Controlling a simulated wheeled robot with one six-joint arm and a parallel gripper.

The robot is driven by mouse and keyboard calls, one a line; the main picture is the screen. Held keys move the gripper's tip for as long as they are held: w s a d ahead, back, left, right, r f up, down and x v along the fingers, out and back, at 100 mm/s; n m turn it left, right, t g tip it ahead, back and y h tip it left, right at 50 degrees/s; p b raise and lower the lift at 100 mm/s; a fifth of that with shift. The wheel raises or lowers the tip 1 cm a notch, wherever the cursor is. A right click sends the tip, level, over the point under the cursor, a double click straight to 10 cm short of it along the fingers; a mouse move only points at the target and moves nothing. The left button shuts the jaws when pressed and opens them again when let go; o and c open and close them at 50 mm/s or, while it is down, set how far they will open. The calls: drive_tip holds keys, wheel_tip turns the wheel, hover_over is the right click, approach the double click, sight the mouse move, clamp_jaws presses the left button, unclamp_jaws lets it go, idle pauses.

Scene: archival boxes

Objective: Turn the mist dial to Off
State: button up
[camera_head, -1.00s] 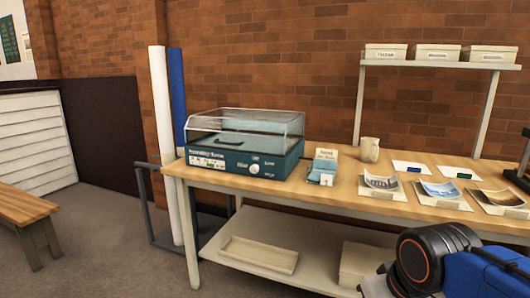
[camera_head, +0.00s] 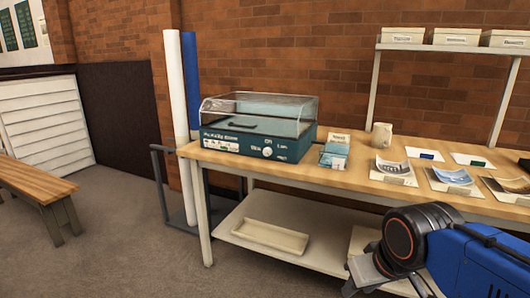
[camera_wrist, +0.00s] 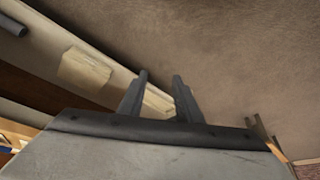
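A teal box with a clear lid (camera_head: 262,105) stands on the left end of the wooden table in the head view. Its front panel has white lettering and a round white dial (camera_head: 267,152) right of the middle. The lettering is too blurred to tell the dial's setting. My gripper (camera_head: 390,290) is low at the right of the head view, in front of the table and well away from the dial. In the wrist view my gripper (camera_wrist: 160,76) has its two fingers apart, with nothing held between them.
A small card holder (camera_head: 335,154), a mug (camera_head: 381,135) and several prints lie along the table (camera_head: 230,163). A tray (camera_head: 270,238) is on the lower shelf. White and blue rolls (camera_head: 176,120) stand left of the table. A bench (camera_head: 35,180) is far left, with clear floor between.

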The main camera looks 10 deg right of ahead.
drive_tip(key=shift+o, duration=0.7)
